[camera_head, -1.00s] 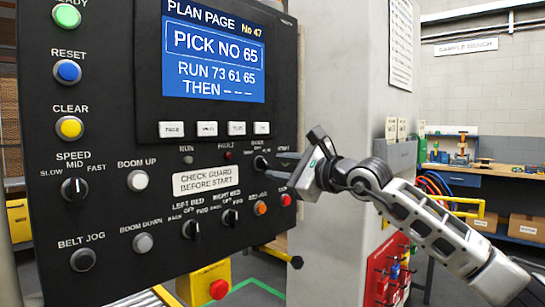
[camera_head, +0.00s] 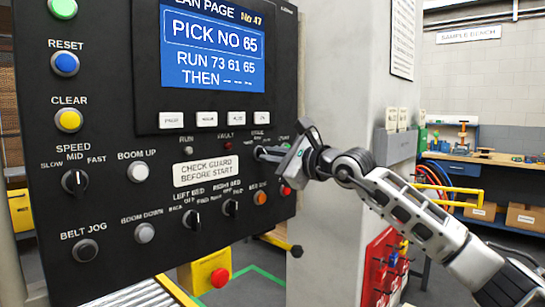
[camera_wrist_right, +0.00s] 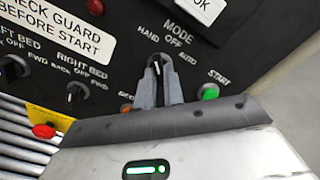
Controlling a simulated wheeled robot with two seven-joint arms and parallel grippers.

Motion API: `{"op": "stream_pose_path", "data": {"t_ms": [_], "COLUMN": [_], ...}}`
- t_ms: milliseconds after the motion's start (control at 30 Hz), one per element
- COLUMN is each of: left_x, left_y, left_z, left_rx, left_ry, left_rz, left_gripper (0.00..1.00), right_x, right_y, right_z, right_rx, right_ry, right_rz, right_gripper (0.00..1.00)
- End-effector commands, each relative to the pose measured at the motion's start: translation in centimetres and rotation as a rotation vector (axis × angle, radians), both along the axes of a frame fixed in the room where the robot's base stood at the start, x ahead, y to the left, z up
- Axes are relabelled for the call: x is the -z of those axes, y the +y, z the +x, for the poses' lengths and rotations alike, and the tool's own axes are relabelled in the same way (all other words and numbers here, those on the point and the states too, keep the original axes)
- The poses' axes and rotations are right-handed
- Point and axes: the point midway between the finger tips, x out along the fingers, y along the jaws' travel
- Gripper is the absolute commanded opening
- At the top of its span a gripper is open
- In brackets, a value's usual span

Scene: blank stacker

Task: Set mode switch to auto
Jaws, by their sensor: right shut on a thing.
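The mode switch (camera_wrist_right: 157,64) is a black knob on the black control panel, under the label MODE with HAND, OFF and AUTO around it. My right gripper (camera_wrist_right: 158,72) has its two grey fingers on either side of the knob, shut on it. The fingers partly hide the knob, and I cannot tell exactly which label its pointer faces. In the head view my right gripper (camera_head: 268,154) reaches the panel's right side from the right and covers much of the switch. My left gripper is not in view.
A green START button (camera_wrist_right: 209,92) sits close to the right of the fingers. Bed switches (camera_head: 231,207), an orange button (camera_head: 260,198) and a red button (camera_head: 285,190) lie below. A screen (camera_head: 213,45) is above. A grey pillar (camera_head: 335,230) stands right of the panel.

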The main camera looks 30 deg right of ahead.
Motion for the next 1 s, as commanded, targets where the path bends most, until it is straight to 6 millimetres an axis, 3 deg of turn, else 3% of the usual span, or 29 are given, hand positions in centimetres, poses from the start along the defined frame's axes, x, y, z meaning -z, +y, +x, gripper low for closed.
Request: {"op": "stream_pose_path", "data": {"t_ms": [367, 1000], "left_x": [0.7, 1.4], "left_y": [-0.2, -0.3], "left_z": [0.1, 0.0], "left_rx": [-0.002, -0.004], "left_ry": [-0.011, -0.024], "left_rz": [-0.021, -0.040], "left_gripper": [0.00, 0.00], "right_x": [0.3, 0.1], "right_y": [0.2, 0.1], "right_z": [0.0, 0.0], "right_rx": [-0.002, -0.001], "right_ry": [0.062, 0.261], "right_rz": [0.180, 0.749], "right_gripper": [0.00, 0.00]}}
